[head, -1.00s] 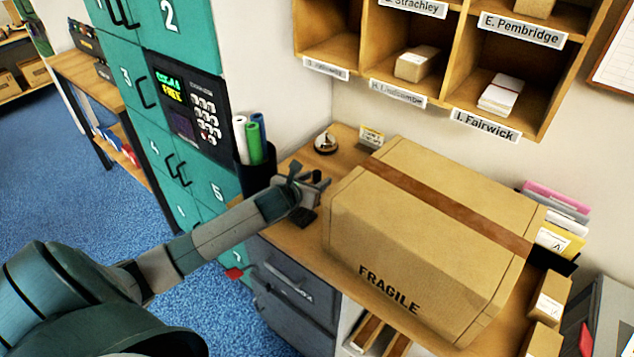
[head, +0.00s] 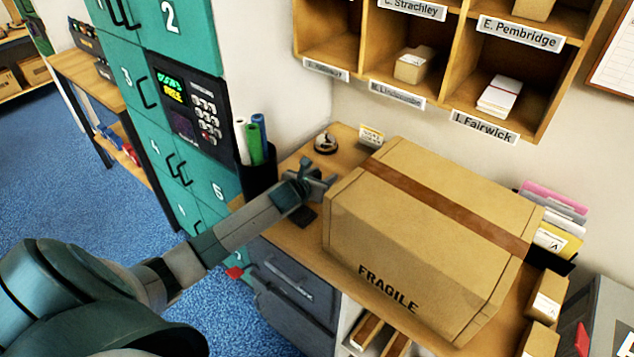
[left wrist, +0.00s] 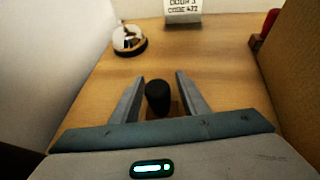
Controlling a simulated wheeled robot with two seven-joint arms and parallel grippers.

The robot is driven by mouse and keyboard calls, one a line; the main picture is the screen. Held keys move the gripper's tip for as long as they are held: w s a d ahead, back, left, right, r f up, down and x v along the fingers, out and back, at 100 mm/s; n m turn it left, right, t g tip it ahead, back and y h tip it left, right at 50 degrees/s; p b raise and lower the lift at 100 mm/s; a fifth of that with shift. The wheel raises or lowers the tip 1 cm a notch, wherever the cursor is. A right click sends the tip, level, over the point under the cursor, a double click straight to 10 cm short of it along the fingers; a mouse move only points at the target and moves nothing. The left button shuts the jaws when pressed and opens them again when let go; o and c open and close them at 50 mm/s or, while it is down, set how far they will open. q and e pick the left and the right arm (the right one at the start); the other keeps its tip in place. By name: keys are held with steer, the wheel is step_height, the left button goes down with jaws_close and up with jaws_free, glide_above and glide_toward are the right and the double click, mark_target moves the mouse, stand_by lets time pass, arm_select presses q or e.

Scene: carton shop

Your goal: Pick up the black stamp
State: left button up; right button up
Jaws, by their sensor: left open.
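The black stamp (left wrist: 157,97) shows in the left wrist view as a rounded black handle above a brown base. It stands between the two fingers of my left gripper (left wrist: 160,80), with some room beside each finger. My left gripper (head: 322,178) also shows in the head view, low over the desk at the left end of the large carton. It is open and holds nothing. I cannot make out the stamp in the head view, where the gripper covers that spot. My right gripper is not in view.
The large FRAGILE carton (head: 430,235) stands close to the right of my gripper. A desk bell (head: 326,143) and a small code card (head: 371,136) are behind it. A flat black item (head: 303,216) lies near the desk's front edge. Rolled tubes (head: 256,143) stand at left.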

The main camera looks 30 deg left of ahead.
arm_select(q)
jaws_close()
stand_by(0.3)
steer(key=shift+r, duration=0.15)
step_height(320, 180, up, 18)
steer(key=b, duration=0.4)
stand_by(0.5)
steer(key=c, duration=0.6)
jaws_free()
steer(key=c, duration=0.3)
